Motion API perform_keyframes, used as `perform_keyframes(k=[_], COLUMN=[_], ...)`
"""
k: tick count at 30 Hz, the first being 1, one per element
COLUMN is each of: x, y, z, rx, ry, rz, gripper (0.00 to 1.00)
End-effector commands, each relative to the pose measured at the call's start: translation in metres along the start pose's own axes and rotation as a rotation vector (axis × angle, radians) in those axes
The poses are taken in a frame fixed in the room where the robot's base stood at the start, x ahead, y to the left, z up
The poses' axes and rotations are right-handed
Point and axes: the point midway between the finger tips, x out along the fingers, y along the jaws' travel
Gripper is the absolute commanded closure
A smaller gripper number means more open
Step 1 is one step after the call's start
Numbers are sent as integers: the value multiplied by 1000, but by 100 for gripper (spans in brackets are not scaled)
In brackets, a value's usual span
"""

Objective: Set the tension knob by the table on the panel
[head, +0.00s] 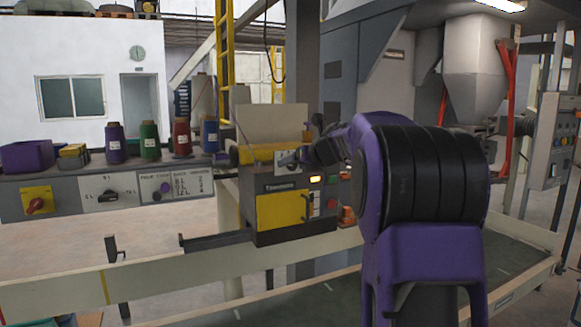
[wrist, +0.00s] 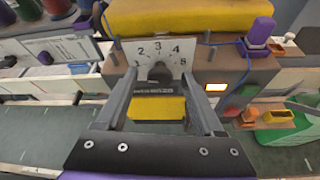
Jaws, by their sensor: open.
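The tension knob (wrist: 158,73) is a dark round knob on a white dial plate (wrist: 140,50) with printed numbers; 2, 3, 4 and 5 are readable. Its pointer direction is too small to tell. The panel's printed table (head: 176,186) has several rows, too small to read surely.
The panel carries a black selector (head: 107,196) and a red knob (head: 39,205) on yellow. Thread spools (head: 149,141) stand above it. A purple-capped post (wrist: 260,32), a lit lamp (wrist: 215,87) and an orange part (wrist: 275,118) sit right of the dial. A conveyor (head: 210,285) runs below.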

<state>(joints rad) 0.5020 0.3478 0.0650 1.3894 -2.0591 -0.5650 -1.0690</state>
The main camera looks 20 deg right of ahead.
Motion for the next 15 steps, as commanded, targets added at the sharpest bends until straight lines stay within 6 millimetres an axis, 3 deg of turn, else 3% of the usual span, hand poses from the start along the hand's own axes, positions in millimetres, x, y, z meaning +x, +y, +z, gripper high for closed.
perform_keyframes(k=[9,15], x=[0,0], y=[0,0], z=[0,0], rx=[0,0], ry=[0,0], rz=[0,0], gripper=[32,68])
